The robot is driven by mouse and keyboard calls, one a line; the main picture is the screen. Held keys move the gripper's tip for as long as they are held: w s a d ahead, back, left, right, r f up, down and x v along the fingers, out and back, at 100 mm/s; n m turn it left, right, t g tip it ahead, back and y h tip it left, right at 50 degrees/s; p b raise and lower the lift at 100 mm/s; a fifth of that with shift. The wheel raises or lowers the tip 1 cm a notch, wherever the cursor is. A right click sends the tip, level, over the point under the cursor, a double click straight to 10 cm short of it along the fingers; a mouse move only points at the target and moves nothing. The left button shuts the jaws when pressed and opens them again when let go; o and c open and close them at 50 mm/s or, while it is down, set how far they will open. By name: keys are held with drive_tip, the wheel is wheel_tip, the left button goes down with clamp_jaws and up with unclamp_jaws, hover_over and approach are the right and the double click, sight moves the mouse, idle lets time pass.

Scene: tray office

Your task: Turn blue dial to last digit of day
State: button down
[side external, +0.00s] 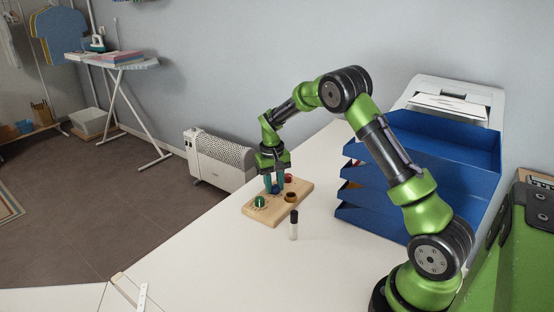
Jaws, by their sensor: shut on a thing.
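A wooden board (254,216) lies on the white table and carries several dials. The blue dial (275,190) is near the middle of its far half. A green dial (260,202) is at the near left, a red dial (288,178) at the far right, and a brown dial (291,197) at the right edge. My gripper (274,186) points down over the board and is shut on the blue dial, its fingers partly hiding it. The markings on the dials are too small to read. No display of the day can be made out.
A dark-capped marker (294,226) stands upright on the table (225,270) just in front of the board. Stacked blue trays (425,145) and a white printer (458,95) stand at the right. The table's front middle is clear.

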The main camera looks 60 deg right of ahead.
drive_tip(key=shift+r+m, duration=0.1)
drive_tip(key=shift+m, duration=0.8)
drive_tip(key=c, duration=0.8)
unclamp_jaws()
drive_tip(key=r, duration=1.6)
drive_tip(key=shift+w+a+r, duration=0.3)
drive_tip(key=shift+r, duration=0.1)
